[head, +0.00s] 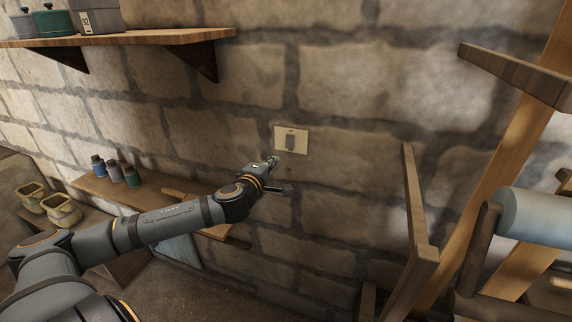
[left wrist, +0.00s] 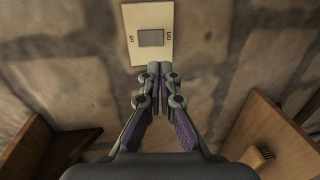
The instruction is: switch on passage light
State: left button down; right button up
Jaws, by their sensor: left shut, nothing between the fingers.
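The light switch (head: 290,140) is a cream plate with a grey rocker, fixed to the stone wall. In the left wrist view the switch plate (left wrist: 148,36) has small lettering on both sides of its square grey rocker. My left gripper (head: 272,161) is just below and left of the switch in the head view. In the left wrist view its shut fingertips (left wrist: 159,68) are together and empty, just below the rocker at the plate's lower edge. I cannot tell whether they touch the plate. My right gripper is not in view.
A wooden shelf (head: 140,38) with containers is at upper left. A lower shelf (head: 92,187) holds several small bottles. Wooden frame posts (head: 415,205) and a pale roller (head: 540,215) stand at right. The wall around the switch is clear.

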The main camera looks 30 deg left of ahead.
aim_at(289, 147)
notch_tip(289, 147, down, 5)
jog(key=b, duration=0.3)
pick_arm(q)
jog(key=p+x, duration=0.3)
jog(key=x, duration=0.7)
jog(key=shift+w+r+p, duration=0.1)
jog(key=shift+w+p, duration=0.2)
jog(key=shift+w, duration=0.35)
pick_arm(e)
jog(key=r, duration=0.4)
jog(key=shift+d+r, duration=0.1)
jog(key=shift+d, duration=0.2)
